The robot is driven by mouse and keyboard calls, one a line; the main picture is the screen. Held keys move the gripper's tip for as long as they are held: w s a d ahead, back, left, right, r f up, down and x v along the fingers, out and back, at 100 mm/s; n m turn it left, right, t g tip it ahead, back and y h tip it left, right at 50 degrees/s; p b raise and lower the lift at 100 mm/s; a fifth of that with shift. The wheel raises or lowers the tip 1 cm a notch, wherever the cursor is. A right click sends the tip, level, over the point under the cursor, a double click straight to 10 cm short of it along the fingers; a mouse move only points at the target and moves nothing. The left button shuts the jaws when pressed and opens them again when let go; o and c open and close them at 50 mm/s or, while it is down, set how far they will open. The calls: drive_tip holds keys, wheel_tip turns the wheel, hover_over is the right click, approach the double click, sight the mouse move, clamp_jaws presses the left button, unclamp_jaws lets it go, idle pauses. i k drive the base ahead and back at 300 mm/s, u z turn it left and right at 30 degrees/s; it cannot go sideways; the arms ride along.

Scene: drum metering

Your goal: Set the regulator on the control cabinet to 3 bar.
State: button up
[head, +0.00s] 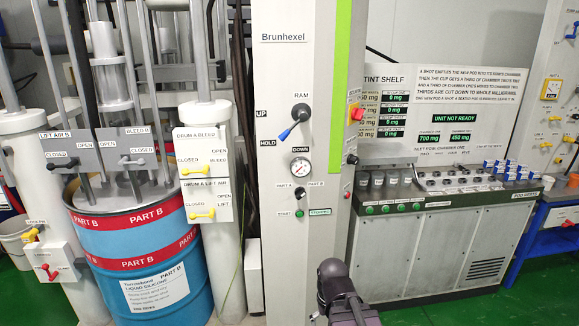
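The control cabinet (278,220) is the tall pale column marked Brunhexel in the middle of the head view. A round white pressure gauge (301,168) sits on its front, below the ram lever (294,125). The gauge is too small for me to read its needle or scale. A small black knob (352,159) stands out from the cabinet's right side, level with the gauge; it may be the regulator, but no label shows on it. A dark joint of my arm shows at the bottom centre, below and apart from the gauge and knob. I cannot see my gripper's fingers.
A red-and-yellow switch (356,110) sits above the knob. Below the gauge are a Part A/Part B selector (299,193) and a green button (299,213). A blue drum (150,260) with valve panels stands left. A bench (425,250) stands right. Green floor shows lower right.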

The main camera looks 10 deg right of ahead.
sight(352, 159)
drive_tip(key=k, duration=0.65)
drive_tip(key=u, duration=0.2)
drive_tip(key=i, duration=1.5)
drive_tip(key=z, duration=0.25)
